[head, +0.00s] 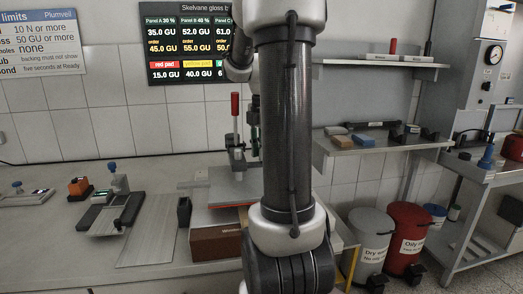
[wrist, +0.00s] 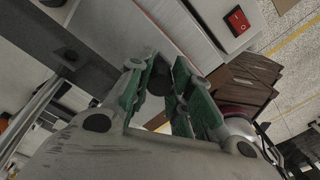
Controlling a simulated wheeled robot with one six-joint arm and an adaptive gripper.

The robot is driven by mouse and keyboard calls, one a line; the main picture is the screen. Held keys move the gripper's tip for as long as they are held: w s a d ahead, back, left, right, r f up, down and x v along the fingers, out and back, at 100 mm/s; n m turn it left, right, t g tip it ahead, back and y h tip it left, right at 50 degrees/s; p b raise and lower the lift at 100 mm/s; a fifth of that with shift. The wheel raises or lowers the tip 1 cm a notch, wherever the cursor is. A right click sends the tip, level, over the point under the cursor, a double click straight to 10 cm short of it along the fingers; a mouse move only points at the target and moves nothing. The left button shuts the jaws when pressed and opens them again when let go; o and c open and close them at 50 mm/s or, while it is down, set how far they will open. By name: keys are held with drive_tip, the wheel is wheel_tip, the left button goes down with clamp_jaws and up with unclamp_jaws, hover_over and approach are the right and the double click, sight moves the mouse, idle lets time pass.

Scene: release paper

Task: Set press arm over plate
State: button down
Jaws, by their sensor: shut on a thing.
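The press stands just left of my arm in the head view, with an upright red handle (head: 235,105) and a grey metal head (head: 237,158). Below the head is a flat grey plate (head: 228,186) with an orange-red front edge. My arm hides the right part of the press and plate. In the wrist view my gripper (wrist: 160,68) has its green fingers closed around a dark rounded part (wrist: 156,84), probably of the press arm. I cannot tell exactly which part it is. A pale flat surface (wrist: 178,25) lies beyond the fingertips.
A small dark holder (head: 184,211) and a grey device (head: 111,210) stand left of the press. Shelves (head: 385,143) and bins (head: 409,240) are at right.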

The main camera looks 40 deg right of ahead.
drive_tip(key=c, duration=1.3)
unclamp_jaws()
drive_tip(key=shift+s+d, duration=0.1)
drive_tip(key=shift+d, duration=0.2)
drive_tip(key=shift+o, duration=0.2)
wheel_tip(320, 180, up, 12)
